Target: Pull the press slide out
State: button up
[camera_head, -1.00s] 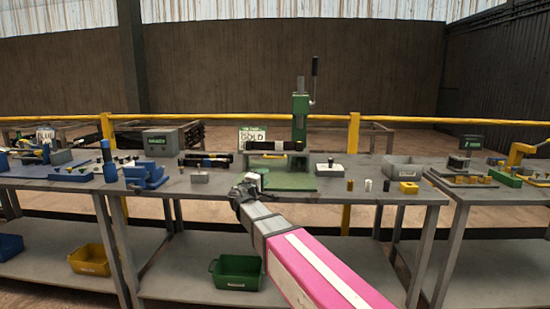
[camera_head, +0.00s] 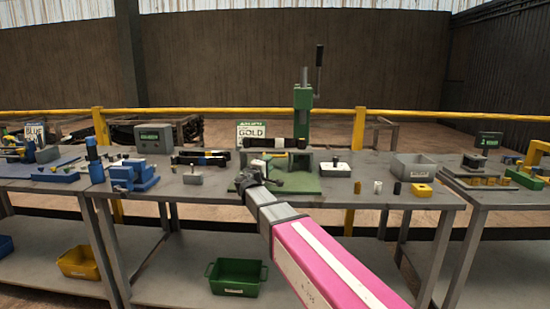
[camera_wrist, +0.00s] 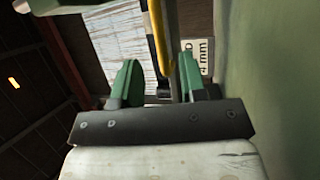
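The press has a green column (camera_head: 303,120) with a dark lever at its top, a dark crossbar (camera_head: 275,142) across its front and a green base (camera_head: 300,186) on the grey table. I cannot make out clearly which part is the slide; the low area in front of the column is partly covered by my gripper. My gripper (camera_head: 250,180) is at the front left of the press base. In the wrist view its two green fingers (camera_wrist: 158,82) stand apart with nothing visibly held. A green surface (camera_wrist: 270,70), seemingly part of the press, fills the right side there.
A GOLD sign (camera_head: 251,132) stands behind the press. A blue fixture (camera_head: 132,175) and a grey block (camera_head: 193,177) are to the left. A white tray (camera_head: 335,169), small cylinders and a grey bin (camera_head: 413,168) are to the right. A green bin (camera_head: 236,277) is on the lower shelf.

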aim_at(275, 156)
jog(key=x, duration=0.7)
grip_shut()
